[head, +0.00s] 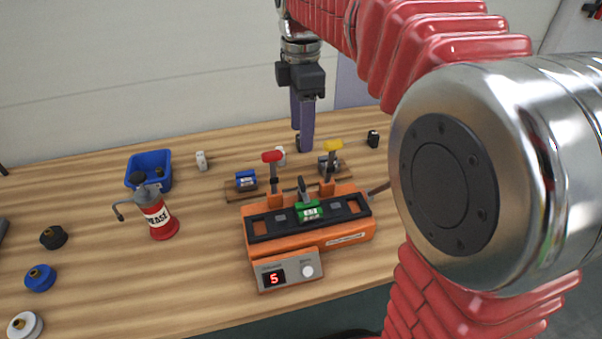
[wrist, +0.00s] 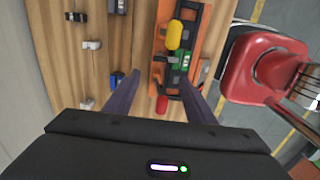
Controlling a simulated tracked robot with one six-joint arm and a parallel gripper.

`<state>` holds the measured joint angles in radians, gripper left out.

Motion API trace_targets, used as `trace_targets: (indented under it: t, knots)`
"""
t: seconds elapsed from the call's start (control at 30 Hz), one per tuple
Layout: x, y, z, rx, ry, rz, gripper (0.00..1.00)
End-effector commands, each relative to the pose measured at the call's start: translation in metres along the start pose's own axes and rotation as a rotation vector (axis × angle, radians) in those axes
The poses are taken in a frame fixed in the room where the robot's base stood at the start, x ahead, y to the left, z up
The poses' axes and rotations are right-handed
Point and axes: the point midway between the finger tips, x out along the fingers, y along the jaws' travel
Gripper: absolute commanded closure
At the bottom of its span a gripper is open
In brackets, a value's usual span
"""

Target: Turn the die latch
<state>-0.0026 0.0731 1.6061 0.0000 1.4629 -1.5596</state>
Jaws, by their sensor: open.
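An orange machine (head: 345,236) stands on the wooden bench. It carries a red-knobbed lever (head: 271,157) on the left and a yellow-knobbed lever (head: 333,146) on the right, both upright. Between them a green block (head: 310,211) sits in the black top channel, with a small dark handle (head: 301,186) behind it. I cannot tell for sure which part is the die latch. My gripper (head: 304,148) points down, open and empty, above and behind the machine. In the wrist view, the red knob (wrist: 162,104) and green block (wrist: 183,61) show between or near the open fingers (wrist: 161,78).
A blue bin (head: 150,171), a red grease can (head: 160,220) and several round spools (head: 40,277) stand left of the machine. Blue (head: 246,181) and grey blocks sit on wooden stands behind it. The front display (head: 273,278) reads 5.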

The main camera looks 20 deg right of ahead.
Motion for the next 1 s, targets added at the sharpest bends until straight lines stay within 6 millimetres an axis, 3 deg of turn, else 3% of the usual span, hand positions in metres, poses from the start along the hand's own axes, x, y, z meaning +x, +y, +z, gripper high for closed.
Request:
trace_targets:
  t: [0.53, 1.0]
  knots:
    - [0.009, 0.0, 0.001, -0.009, 0.0, -0.001, 0.5]
    - [0.075, 0.0, 0.001, -0.007, 0.0, -0.003, 0.5]
